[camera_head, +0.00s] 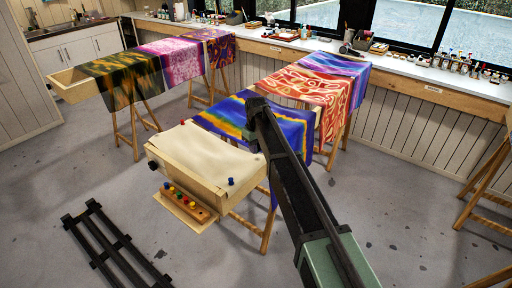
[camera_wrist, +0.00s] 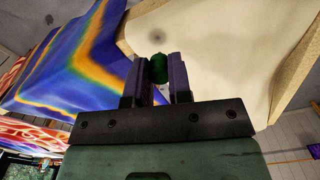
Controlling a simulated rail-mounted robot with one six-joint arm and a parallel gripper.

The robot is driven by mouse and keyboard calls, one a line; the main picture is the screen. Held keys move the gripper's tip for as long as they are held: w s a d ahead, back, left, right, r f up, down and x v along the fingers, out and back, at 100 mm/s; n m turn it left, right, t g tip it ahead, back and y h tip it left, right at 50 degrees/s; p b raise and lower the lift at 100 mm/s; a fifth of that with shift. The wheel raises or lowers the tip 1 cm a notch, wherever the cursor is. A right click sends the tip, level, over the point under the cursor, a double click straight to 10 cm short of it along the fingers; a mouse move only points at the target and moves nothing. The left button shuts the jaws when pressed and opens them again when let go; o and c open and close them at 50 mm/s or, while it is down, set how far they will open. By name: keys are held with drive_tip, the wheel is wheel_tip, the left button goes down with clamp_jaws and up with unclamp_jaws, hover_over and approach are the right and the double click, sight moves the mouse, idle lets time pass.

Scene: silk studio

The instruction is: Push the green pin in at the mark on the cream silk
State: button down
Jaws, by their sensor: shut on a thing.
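The cream silk (camera_head: 205,153) is stretched over a wooden frame (camera_head: 222,199) in the middle of the head view. The silk also fills the upper right of the wrist view (camera_wrist: 215,60). My gripper (camera_wrist: 159,75) is shut on the green pin (camera_wrist: 159,68), whose rounded head shows between the two fingers. A dark round mark (camera_wrist: 156,36) shows on the silk just ahead of the pin. I cannot tell whether the pin touches the silk. In the head view my arm hides the gripper and pin at the frame's right end.
A blue pin (camera_head: 231,181) and a red pin (camera_head: 182,122) stand at the frame's edges. A wooden pin rack (camera_head: 186,204) with several coloured pins is on the near side. A blue and orange silk (camera_head: 226,118) hangs close behind the frame.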

sight(256, 157)
drive_tip(key=shift+f+b, duration=2.05)
drive_tip(key=shift+f, duration=0.3)
drive_tip(key=shift+f, duration=0.25)
drive_tip(key=c, duration=1)
unclamp_jaws()
drive_tip(key=shift+o, duration=0.2)
wheel_tip(256, 157, up, 11)
drive_tip(key=p, duration=1)
drive_tip(key=shift+r+p, duration=0.1)
drive_tip(key=shift+p, duration=0.25)
